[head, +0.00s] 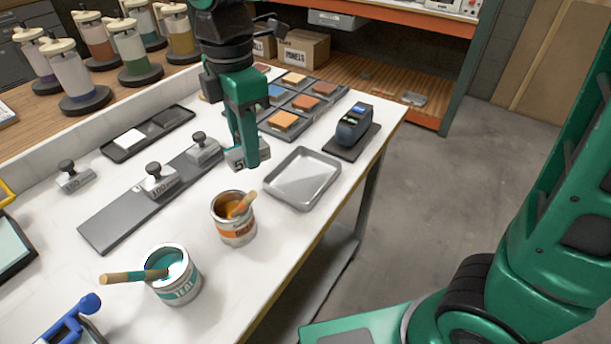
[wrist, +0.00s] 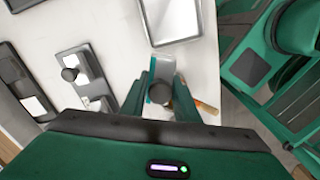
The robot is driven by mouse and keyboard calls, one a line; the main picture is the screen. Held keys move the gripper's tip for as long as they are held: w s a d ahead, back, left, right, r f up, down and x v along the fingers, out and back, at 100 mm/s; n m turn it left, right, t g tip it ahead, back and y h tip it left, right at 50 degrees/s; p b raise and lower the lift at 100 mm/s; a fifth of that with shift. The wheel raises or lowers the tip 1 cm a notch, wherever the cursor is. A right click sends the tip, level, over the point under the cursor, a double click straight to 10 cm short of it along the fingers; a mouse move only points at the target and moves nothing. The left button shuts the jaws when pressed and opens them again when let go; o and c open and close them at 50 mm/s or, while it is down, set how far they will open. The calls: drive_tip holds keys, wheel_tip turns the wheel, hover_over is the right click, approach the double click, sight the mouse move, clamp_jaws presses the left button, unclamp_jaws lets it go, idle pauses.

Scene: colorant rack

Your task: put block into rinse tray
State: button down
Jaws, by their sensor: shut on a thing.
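My gripper (head: 243,145) is shut on a grey metal block (head: 237,161) marked with a 5. The block hangs below the fingers, to the left of the rinse tray in the head view and apart from it. The rinse tray (head: 303,178) is a shallow, empty metal tray near the table's right edge. In the wrist view, the block (wrist: 163,68) and its dark knob show between my fingers (wrist: 160,90), with the tray (wrist: 170,22) at the top. The fingers hide part of the block.
An orange paint can (head: 234,228) and a teal can (head: 176,285) hold brushes. A dark device (head: 352,127) stands beyond the tray.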

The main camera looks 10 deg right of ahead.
hover_over(302, 179)
wheel_tip(302, 179, down, 7)
drive_tip(key=shift+f, duration=2)
drive_tip(key=shift+f, duration=0.1)
drive_tip(key=c, duration=1.4)
unclamp_jaws()
drive_tip(key=shift+o, duration=0.2)
wheel_tip(302, 179, up, 12)
drive_tip(key=shift+d, duration=0.1)
